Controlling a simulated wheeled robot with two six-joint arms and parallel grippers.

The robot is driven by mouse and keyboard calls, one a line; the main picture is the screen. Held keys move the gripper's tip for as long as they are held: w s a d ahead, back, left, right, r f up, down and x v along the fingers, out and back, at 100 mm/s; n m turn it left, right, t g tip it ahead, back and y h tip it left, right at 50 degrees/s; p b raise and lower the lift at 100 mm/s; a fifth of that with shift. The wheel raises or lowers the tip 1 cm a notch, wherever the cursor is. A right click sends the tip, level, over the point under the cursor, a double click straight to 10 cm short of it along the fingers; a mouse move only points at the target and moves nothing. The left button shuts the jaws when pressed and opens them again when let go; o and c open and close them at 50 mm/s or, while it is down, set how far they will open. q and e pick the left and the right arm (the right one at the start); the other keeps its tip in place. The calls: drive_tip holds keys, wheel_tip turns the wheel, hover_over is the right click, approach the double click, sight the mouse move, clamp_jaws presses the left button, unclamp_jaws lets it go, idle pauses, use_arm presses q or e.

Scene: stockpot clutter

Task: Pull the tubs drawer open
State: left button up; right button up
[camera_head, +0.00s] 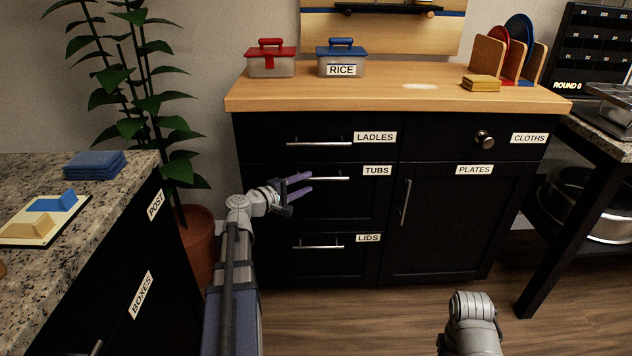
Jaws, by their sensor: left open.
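The tubs drawer (350,205) is the middle black drawer in the left column of the cabinet, with a white TUBS label (377,170) at its upper right. It looks shut, flush with its neighbours. Its horizontal metal bar handle (330,178) runs along the upper part of the front. My left gripper (304,185) is open, with its purple fingers pointing right in front of the left part of this handle. I cannot tell whether the fingers touch the handle. Part of the handle's left end is hidden by the gripper. My right gripper is not seen; only part of my right arm shows at the bottom.
The ladles drawer (270,133) is above and the lids drawer (283,262) below, both shut. The plates door (455,225) stands to the right. A granite counter (110,215) is at the left, beside a potted plant (198,245). Open wooden floor (370,315) lies in front.

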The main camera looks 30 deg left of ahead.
sight(314, 179)
use_arm(q)
drive_tip(key=shift+b+x, duration=0.3)
drive_tip(key=shift+x, duration=2.2)
drive_tip(key=shift+c, duration=0.3)
clamp_jaws()
